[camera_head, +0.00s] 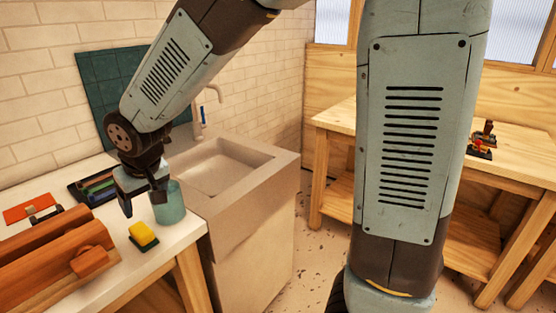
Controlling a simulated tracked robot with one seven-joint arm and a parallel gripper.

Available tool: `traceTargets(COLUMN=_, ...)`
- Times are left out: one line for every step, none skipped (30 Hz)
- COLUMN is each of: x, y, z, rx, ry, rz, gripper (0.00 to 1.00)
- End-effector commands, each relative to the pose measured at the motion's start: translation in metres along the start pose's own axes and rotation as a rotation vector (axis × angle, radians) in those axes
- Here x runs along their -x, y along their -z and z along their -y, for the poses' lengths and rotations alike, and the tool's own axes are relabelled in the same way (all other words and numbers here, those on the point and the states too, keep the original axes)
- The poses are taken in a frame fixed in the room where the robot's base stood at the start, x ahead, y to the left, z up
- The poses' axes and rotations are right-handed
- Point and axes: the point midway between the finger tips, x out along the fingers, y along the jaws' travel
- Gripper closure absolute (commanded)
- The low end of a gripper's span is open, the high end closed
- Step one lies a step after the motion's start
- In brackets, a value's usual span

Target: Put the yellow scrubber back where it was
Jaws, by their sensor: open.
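The yellow scrubber (143,235) lies on the white counter (178,236) near its front edge, left of the sink. It has a yellow top and a dark lower layer. My gripper (143,204) points down above the counter, behind the scrubber in the picture. It is open, and no object shows between its fingers. A teal cup (169,204) stands close to its right finger; I cannot tell whether they touch.
A brown wooden object (55,250) takes up the front left of the counter. A dark tray (92,187) and a red item (28,207) lie behind it. The sink (215,171) is at right. A wooden workbench (335,120) stands farther right.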

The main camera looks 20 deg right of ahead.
Motion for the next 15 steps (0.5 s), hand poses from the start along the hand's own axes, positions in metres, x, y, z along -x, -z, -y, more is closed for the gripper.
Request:
traceTargets(x=0.010, y=-0.001, z=-0.014, rx=-0.021, ry=-0.007, rz=-0.008, gripper=0.25)
traceTargets(x=0.016, y=-0.004, z=-0.023, rx=-0.034, ry=-0.012, rz=-0.009, gripper=0.25)
traceTargets(x=0.026, y=-0.007, z=-0.036, rx=-0.053, ry=-0.020, rz=-0.014, gripper=0.25)
traceTargets(x=0.034, y=-0.010, z=-0.046, rx=-0.070, ry=-0.026, rz=-0.017, gripper=0.25)
traceTargets(x=0.042, y=-0.014, z=-0.057, rx=-0.085, ry=-0.033, rz=-0.019, gripper=0.25)
traceTargets(x=0.053, y=-0.020, z=-0.071, rx=-0.106, ry=-0.042, rz=-0.024, gripper=0.25)
traceTargets(x=0.061, y=-0.025, z=-0.081, rx=-0.123, ry=-0.050, rz=-0.026, gripper=0.25)
traceTargets(x=0.070, y=-0.030, z=-0.091, rx=-0.139, ry=-0.057, rz=-0.030, gripper=0.25)
traceTargets(x=0.080, y=-0.037, z=-0.103, rx=-0.160, ry=-0.065, rz=-0.033, gripper=0.25)
traceTargets(x=0.088, y=-0.043, z=-0.112, rx=-0.176, ry=-0.072, rz=-0.036, gripper=0.25)
traceTargets(x=0.095, y=-0.050, z=-0.120, rx=-0.190, ry=-0.079, rz=-0.038, gripper=0.25)
traceTargets(x=0.105, y=-0.059, z=-0.130, rx=-0.210, ry=-0.089, rz=-0.042, gripper=0.25)
traceTargets(x=0.113, y=-0.065, z=-0.138, rx=-0.226, ry=-0.096, rz=-0.046, gripper=0.25)
traceTargets(x=0.120, y=-0.072, z=-0.145, rx=-0.241, ry=-0.103, rz=-0.048, gripper=0.25)
traceTargets(x=0.129, y=-0.082, z=-0.153, rx=-0.261, ry=-0.112, rz=-0.052, gripper=0.25)
